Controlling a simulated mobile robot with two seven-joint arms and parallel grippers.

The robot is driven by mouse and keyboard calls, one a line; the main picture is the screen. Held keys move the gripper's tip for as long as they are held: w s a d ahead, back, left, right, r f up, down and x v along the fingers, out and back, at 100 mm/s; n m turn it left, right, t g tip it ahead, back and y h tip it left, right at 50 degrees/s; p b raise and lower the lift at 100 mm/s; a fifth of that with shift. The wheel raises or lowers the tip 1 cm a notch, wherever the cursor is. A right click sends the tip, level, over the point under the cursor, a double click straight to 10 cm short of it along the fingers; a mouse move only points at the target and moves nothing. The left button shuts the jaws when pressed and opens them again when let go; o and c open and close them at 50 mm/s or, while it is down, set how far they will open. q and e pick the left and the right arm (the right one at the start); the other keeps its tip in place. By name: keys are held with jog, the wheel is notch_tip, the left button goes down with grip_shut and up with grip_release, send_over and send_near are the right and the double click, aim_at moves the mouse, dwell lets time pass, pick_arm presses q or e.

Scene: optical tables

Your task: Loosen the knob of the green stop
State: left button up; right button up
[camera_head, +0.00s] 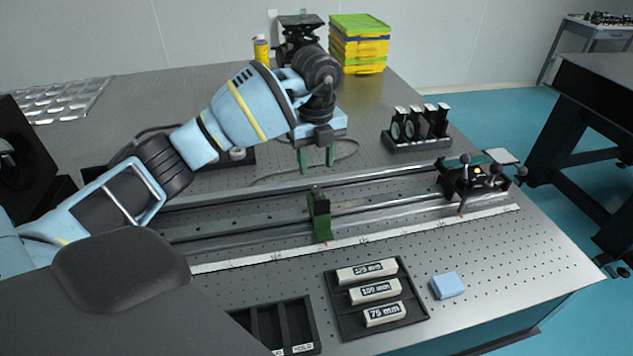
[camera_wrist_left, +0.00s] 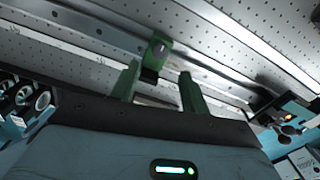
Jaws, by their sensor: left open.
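The green stop (camera_head: 319,215) stands on the front rail of the optical table, with a small dark knob (camera_head: 316,188) on top. It also shows in the left wrist view (camera_wrist_left: 151,72), with its rounded grey knob (camera_wrist_left: 158,48) beyond the fingertips. My left gripper (camera_head: 316,162) is above and a little behind the stop in the head view, its green fingers pointing down. Its fingers (camera_wrist_left: 160,82) are open and apart in the wrist view, with nothing held between them. My right gripper is not in view.
A carriage with black knobs (camera_head: 470,182) sits at the rails' right end. A tray of labelled blocks (camera_head: 340,325), a blue block (camera_head: 448,286) and a HOLD tray (camera_head: 311,325) lie in front. A lens holder rack (camera_head: 418,144) stands behind. A long ruler (camera_head: 400,231) lies before the rails.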

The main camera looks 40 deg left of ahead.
aim_at(316, 189)
pick_arm(q)
notch_tip(316, 189, down, 7)
jog(key=shift+f, duration=0.2)
jog(key=shift+c, duration=0.5)
jog(key=c, duration=0.9)
